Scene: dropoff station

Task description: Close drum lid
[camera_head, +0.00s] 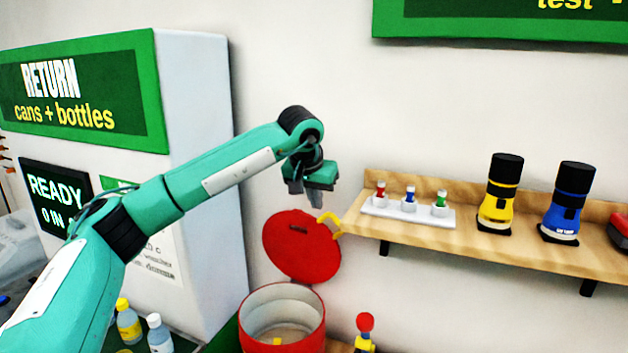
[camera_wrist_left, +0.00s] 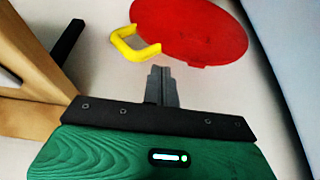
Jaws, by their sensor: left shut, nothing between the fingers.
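A red drum (camera_head: 283,318) stands at the bottom centre of the head view, its top open and its pale inside showing. Its round red lid (camera_head: 300,247) is raised and tilted up behind the opening, near the wall. A yellow handle (camera_head: 331,224) sits on the lid's upper right edge. My left gripper (camera_head: 318,203) is above the lid, near the handle, with its fingers pointing down. In the left wrist view the shut fingers (camera_wrist_left: 160,80) are close to the yellow handle (camera_wrist_left: 132,43) and the red lid (camera_wrist_left: 190,30), with nothing between them. My right gripper does not show.
A wooden shelf (camera_head: 480,243) on the right holds a white rack (camera_head: 408,211), a yellow lamp-like item (camera_head: 499,194) and a blue one (camera_head: 567,203). A white return machine (camera_head: 200,200) stands on the left. Small bottles (camera_head: 129,322) stand at lower left.

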